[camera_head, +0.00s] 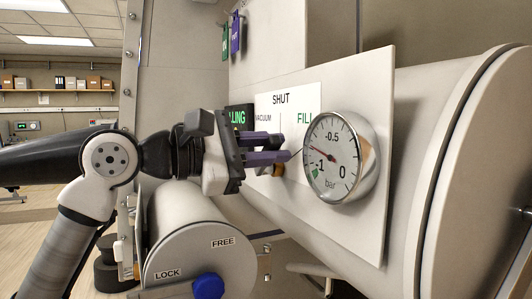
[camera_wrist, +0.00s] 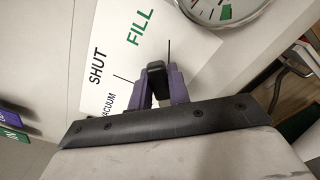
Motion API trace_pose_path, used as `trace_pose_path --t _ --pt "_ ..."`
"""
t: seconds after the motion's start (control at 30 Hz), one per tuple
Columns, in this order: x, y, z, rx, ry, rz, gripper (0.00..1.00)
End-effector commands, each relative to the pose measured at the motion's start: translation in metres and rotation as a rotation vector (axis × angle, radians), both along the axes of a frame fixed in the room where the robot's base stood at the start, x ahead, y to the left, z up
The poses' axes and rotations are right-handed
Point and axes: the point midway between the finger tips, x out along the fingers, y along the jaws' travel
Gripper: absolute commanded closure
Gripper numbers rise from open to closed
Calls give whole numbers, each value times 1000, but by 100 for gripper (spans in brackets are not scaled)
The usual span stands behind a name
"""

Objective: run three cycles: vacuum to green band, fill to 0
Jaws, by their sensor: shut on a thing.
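My gripper (camera_head: 275,148), with purple fingers, is at the white label plate (camera_head: 290,100) marked VACUUM, SHUT and FILL. It is shut on the black valve handle (camera_wrist: 157,80), which shows between the fingers in the wrist view. The handle lies between the VACUUM and FILL tick lines; its exact setting is hard to tell. A brass-coloured part (camera_head: 278,169) shows under the fingers. The round pressure gauge (camera_head: 338,158) reads from -1 to 0 bar. Its red needle points left and up, between -1 and -0.5, above the green band (camera_head: 315,174). The gauge is cut off in the wrist view.
Below is a cylindrical port (camera_head: 200,250) marked LOCK and FREE with a blue knob (camera_head: 207,286). Green and purple tags (camera_head: 235,38) hang above. A large round port (camera_head: 485,170) is at right.

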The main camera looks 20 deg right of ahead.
Motion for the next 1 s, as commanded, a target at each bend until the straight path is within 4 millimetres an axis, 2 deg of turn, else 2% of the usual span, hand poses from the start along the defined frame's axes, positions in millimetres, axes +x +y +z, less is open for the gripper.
trace_pose_path --t 0.4,0.97,1.0 --pt "-7 0 -10 7 -192 0 100" --pt "-8 0 -11 11 -222 -1 100" --pt "-8 0 -11 10 -221 -1 78"
